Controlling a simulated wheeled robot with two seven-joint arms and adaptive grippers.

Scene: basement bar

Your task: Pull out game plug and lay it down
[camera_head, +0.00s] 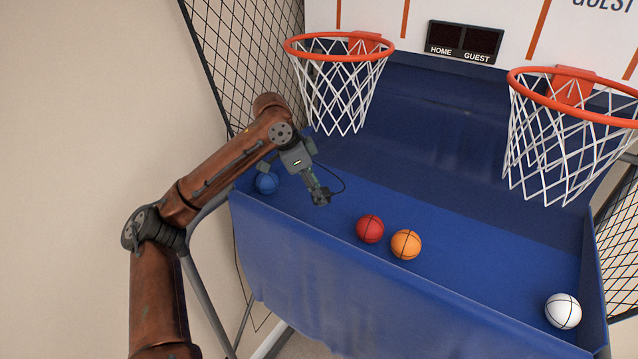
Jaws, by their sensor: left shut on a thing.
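My left gripper (320,197) reaches in from the left and points down over the blue bed of the basketball game (460,220). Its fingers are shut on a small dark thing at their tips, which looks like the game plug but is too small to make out. A thin dark cord curves beside the gripper, and I cannot tell for sure where it runs. The gripper is above the bed, up and left of the red ball. My right gripper is not in view.
A blue ball (266,183), red ball (370,228), orange ball (405,244) and white ball (563,311) lie on the bed. Two hoops (340,47) (575,97) with white nets hang above. The scoreboard (465,41) is dark. Black side netting (240,60) stands behind my arm.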

